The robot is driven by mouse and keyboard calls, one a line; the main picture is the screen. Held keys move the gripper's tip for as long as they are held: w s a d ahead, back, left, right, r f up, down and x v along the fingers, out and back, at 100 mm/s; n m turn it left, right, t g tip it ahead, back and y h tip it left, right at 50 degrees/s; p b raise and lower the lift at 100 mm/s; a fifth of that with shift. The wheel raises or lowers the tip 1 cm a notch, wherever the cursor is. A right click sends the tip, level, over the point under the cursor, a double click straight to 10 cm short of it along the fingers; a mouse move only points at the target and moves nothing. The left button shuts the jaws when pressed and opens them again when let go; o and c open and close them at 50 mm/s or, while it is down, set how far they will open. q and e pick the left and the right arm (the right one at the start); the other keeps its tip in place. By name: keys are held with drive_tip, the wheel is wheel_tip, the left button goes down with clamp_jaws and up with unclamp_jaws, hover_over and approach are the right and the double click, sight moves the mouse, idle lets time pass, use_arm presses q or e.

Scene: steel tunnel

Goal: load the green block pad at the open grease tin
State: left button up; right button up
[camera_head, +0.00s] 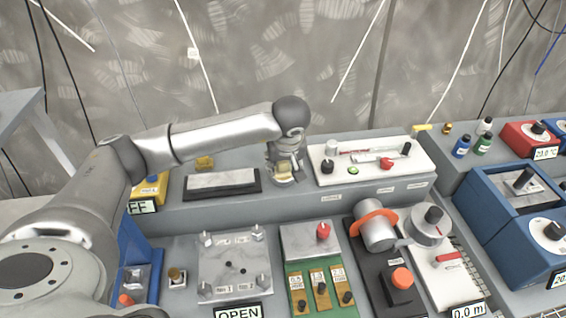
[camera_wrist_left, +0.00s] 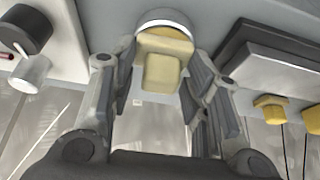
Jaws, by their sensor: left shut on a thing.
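My left gripper (camera_head: 285,167) points down behind the middle of the bench. In the left wrist view its fingers (camera_wrist_left: 160,85) are shut on a tan-yellow block (camera_wrist_left: 163,72). No green shows on this block; its underside is hidden. A round tin with a pale metal rim (camera_wrist_left: 166,21) and yellowish contents is right beyond the block. The block overlaps it in the picture, and I cannot tell whether they touch. In the head view the tin is mostly hidden by the gripper. My right gripper is not in view.
A dark-framed grey slab (camera_head: 222,182) lies left of the gripper, with a yellow piece (camera_head: 205,162) behind it. A white tray (camera_head: 370,160) with knobs and small tools stands close on the right. Clamped plates and knobbed fixtures fill the front.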

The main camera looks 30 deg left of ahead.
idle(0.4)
use_arm(q)
drive_tip(key=shift+r+p, duration=1.8)
drive_tip(key=shift+r, duration=1.7)
